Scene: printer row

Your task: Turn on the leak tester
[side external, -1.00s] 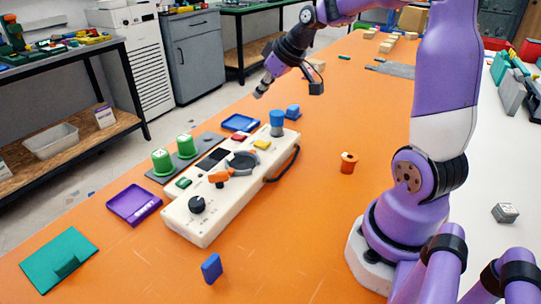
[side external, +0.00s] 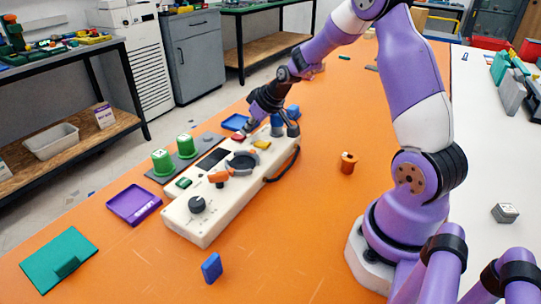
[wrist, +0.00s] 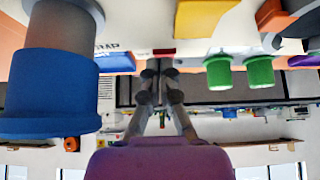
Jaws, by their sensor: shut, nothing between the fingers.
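The leak tester (side external: 210,222) is a long cream box lying on the orange table. It carries a black knob (side external: 197,204), an orange handle (side external: 218,178), a dark screen (side external: 212,158), a green button (side external: 184,183), a yellow button (side external: 262,145) and a red button (side external: 238,137). A blue cylinder (wrist: 48,85) stands on its far end. My gripper (side external: 247,130) is shut and empty, pointing down close to the red button. In the wrist view the fingertips (wrist: 160,70) are just below the red button (wrist: 163,52); I cannot tell whether they touch it.
Two green cylinders (side external: 162,162) stand on a grey plate left of the tester. A purple tray (side external: 134,204), a teal piece (side external: 60,262), a blue block (side external: 212,268) and an orange spool (side external: 348,162) lie around it. The table's right side is mostly clear.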

